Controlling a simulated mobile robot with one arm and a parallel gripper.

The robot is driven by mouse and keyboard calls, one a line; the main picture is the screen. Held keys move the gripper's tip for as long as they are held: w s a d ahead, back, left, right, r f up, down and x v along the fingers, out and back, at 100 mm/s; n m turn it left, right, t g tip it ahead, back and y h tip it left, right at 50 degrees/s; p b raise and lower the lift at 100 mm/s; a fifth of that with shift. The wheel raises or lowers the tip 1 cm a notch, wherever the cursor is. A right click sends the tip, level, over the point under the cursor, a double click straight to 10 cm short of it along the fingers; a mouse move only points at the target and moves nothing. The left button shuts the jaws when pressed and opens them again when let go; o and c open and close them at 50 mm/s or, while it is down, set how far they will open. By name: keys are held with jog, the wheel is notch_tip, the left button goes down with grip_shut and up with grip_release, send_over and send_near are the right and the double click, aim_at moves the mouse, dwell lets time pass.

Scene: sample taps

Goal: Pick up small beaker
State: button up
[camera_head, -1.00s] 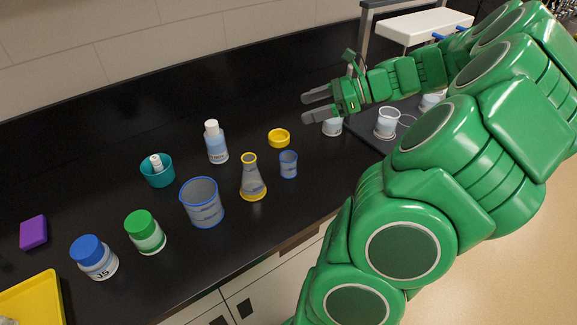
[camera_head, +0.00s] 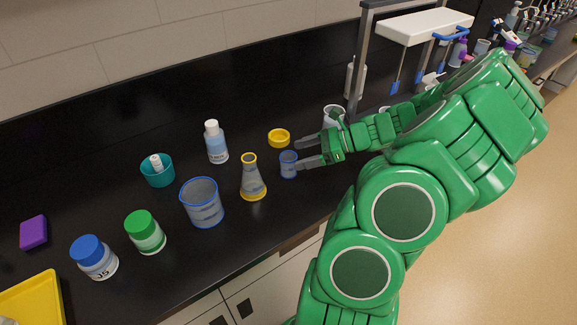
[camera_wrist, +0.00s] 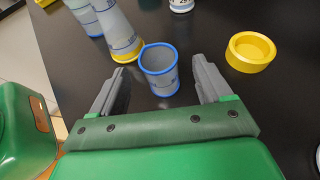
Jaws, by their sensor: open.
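The small beaker (camera_head: 288,165) is clear with a blue rim and stands upright on the black bench. In the wrist view the small beaker (camera_wrist: 160,70) stands ahead, between the lines of the two fingers. My gripper (camera_head: 302,154) is open and empty, with its fingertips close to the beaker's right side. In the wrist view my gripper (camera_wrist: 157,80) has one finger on each side of the beaker, with gaps on both sides. How far the fingers reach around it is hard to tell.
A yellow-based flask (camera_head: 252,180) stands just left of the beaker, and a yellow ring-shaped dish (camera_head: 279,138) lies behind it. A larger blue-rimmed beaker (camera_head: 203,203) and a white-capped bottle (camera_head: 216,142) stand farther left. The bench's front edge is close by.

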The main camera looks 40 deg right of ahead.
aim_at(289, 165)
jog(key=shift+x, duration=3.25)
jog(key=shift+r, duration=0.15)
jog(key=c, duration=1)
